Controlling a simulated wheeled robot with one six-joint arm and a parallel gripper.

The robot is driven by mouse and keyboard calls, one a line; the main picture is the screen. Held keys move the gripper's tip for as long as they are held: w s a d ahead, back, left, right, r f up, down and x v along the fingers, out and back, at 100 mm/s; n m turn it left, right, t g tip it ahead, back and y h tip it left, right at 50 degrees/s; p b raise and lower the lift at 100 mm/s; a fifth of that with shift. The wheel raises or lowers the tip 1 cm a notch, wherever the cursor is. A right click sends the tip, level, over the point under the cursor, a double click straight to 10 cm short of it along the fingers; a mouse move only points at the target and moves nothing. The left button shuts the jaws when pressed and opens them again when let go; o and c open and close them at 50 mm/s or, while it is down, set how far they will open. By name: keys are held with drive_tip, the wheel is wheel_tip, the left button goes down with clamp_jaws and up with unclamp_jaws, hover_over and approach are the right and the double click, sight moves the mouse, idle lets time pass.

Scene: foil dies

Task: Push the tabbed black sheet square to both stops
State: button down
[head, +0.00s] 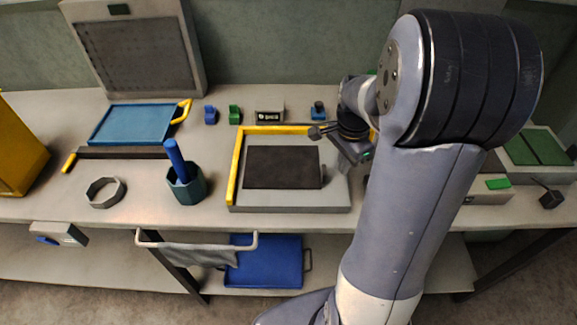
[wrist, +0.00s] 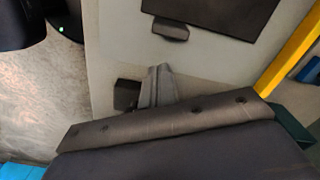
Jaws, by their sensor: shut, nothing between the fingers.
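The black sheet (head: 283,167) lies flat on a light grey bed (head: 290,202) with a yellow stop (head: 234,165) along its left and another yellow stop (head: 275,130) along its back. Grey bed shows between the sheet and both stops; the left gap looks narrow. Its dark tab (head: 323,174) sticks out on the right; the tab also shows in the wrist view (wrist: 170,30). My gripper (wrist: 160,70) is shut and empty, its tips just short of the tab, apparently apart from it. Its height above the bed is hard to tell.
Left of the bed stand a dark teal cup (head: 186,186) with a blue-handled tool, a grey ring (head: 105,192) and a blue tray (head: 132,124). Small blue and green blocks (head: 235,114) stand behind.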

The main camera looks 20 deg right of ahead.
sight(325, 169)
drive_tip(key=shift+f+b, duration=0.6)
drive_tip(key=shift+f, duration=0.35)
drive_tip(key=shift+a+r, duration=0.1)
idle(0.9)
drive_tip(key=shift+w+a, duration=0.2)
drive_tip(key=shift+a, duration=0.45)
drive_tip(key=shift+w+a, duration=0.25)
drive_tip(key=shift+a, duration=0.45)
drive_tip(key=shift+w+a, duration=0.2)
drive_tip(key=shift+a, duration=0.45)
drive_tip(key=shift+d+p, duration=0.15)
drive_tip(key=shift+p, duration=0.15)
drive_tip(key=shift+s+d, duration=0.2)
drive_tip(key=shift+d, duration=0.25)
wheel_tip(325, 169, up, 8)
drive_tip(key=p, duration=0.6)
drive_tip(key=shift+p, duration=0.35)
